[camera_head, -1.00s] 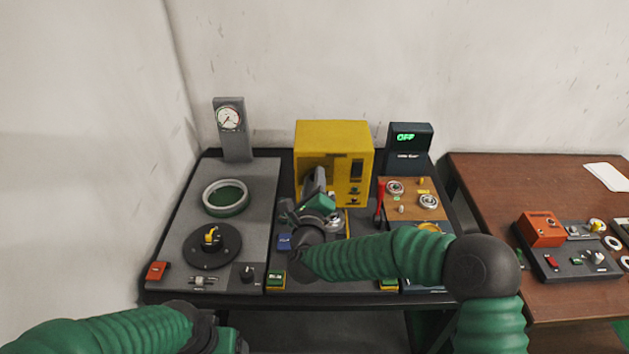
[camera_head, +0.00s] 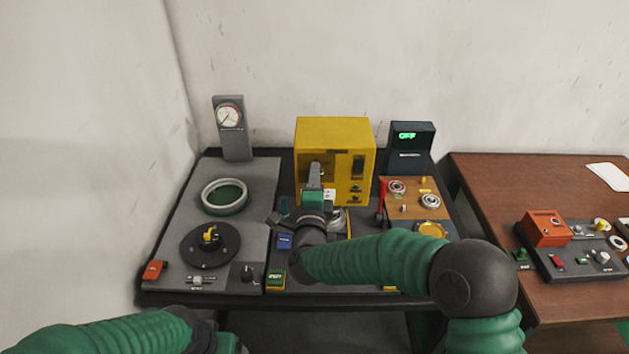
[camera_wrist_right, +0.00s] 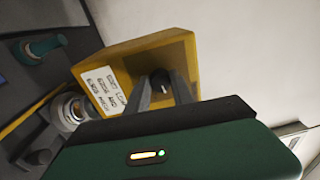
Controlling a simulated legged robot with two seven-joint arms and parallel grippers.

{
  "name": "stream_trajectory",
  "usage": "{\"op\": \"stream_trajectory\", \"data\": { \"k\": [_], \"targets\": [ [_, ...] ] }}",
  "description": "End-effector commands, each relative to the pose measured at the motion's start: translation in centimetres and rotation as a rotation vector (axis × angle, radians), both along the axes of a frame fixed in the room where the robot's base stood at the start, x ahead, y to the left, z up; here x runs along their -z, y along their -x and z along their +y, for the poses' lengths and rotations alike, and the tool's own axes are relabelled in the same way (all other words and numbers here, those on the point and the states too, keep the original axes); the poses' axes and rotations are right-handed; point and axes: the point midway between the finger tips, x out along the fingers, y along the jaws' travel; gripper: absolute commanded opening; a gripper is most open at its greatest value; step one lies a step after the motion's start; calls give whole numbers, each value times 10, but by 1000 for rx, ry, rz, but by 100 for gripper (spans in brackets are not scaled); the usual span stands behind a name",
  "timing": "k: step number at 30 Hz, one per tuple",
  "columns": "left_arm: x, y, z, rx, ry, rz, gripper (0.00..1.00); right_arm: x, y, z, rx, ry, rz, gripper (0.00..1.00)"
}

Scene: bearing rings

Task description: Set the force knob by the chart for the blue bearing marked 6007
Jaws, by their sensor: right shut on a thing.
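The yellow box (camera_head: 335,150) stands at the back middle of the dark bench. My right gripper (camera_head: 316,172) is at its front face, and its fingers are shut on a small dark knob. The knob (camera_wrist_right: 162,82) shows between the fingertips in the right wrist view. A white chart label (camera_wrist_right: 103,90) with lines of tilted text is on the box face beside the knob; a 6007 line seems to be on it, the rest is hard to read. A metal ring part (camera_wrist_right: 70,112) sits below the box; I cannot tell its marking. My left gripper is not clearly visible; only its arm shows.
A dial gauge (camera_head: 229,116) and a green-centred ring (camera_head: 225,196) are on the left. A red lever (camera_head: 381,198) and a brown board (camera_head: 415,210) with bearings are right of the box. A dark display (camera_head: 410,140) glows green. A brown table (camera_head: 490,190) is on the right.

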Motion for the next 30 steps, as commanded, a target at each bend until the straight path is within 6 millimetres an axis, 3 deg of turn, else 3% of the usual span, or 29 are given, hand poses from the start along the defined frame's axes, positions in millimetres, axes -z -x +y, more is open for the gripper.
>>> {"op": "stream_trajectory", "data": {
  "k": [1, 30],
  "targets": [
    [4, 0, 0, 0, 0, 0, 80, 8, 2, 1, -4, 43, 14, 0],
    [16, 0, 0, 0, 0, 0, 80, 11, 2, 0, -12, 965, 15, 0]
  ]
}}
